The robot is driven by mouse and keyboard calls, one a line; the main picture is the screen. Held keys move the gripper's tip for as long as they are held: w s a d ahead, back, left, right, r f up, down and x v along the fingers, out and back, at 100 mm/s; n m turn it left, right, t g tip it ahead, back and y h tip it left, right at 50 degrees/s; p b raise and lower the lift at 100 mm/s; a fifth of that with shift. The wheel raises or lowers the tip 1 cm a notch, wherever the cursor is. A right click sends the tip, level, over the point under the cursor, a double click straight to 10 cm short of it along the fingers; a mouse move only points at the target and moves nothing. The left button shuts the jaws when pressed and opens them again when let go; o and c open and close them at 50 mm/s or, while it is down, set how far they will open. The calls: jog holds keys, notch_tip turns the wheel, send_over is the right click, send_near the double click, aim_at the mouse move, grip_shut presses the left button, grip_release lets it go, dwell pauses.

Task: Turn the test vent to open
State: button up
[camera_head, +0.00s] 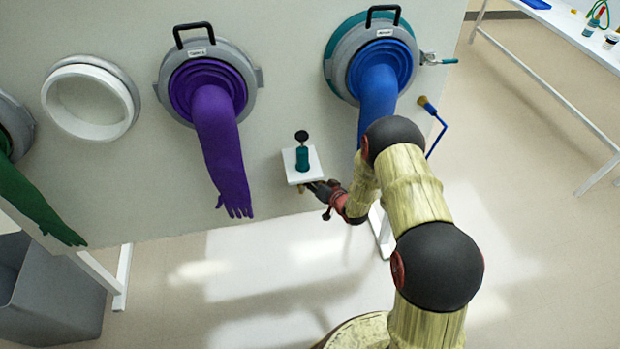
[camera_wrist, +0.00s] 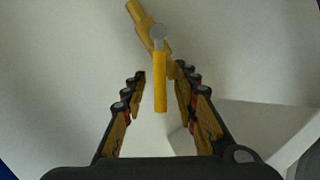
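In the wrist view, the test vent is a small brass-coloured valve (camera_wrist: 140,18) with a yellow lever (camera_wrist: 160,82) on a round grey pivot. The lever points straight down in that picture, at an angle to the slanting valve body. My gripper (camera_wrist: 160,75) is open, with one finger on each side of the lever and gaps visible on both sides. In the head view, my gripper (camera_head: 325,190) is low at the panel, beside a small white shelf. The vent cannot be made out clearly there.
The white shelf (camera_head: 291,176) holds a teal bottle-like thing (camera_head: 302,158) with a black top. A purple glove (camera_head: 222,140) hangs to the left and a blue glove (camera_head: 377,95) above my arm. A teal-handled valve (camera_head: 440,61) and a blue hooked rod (camera_head: 437,137) are at the right.

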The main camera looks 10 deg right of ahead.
jog(key=v, duration=1.2)
jog(key=shift+f, duration=0.1)
jog(key=shift+c, duration=0.4)
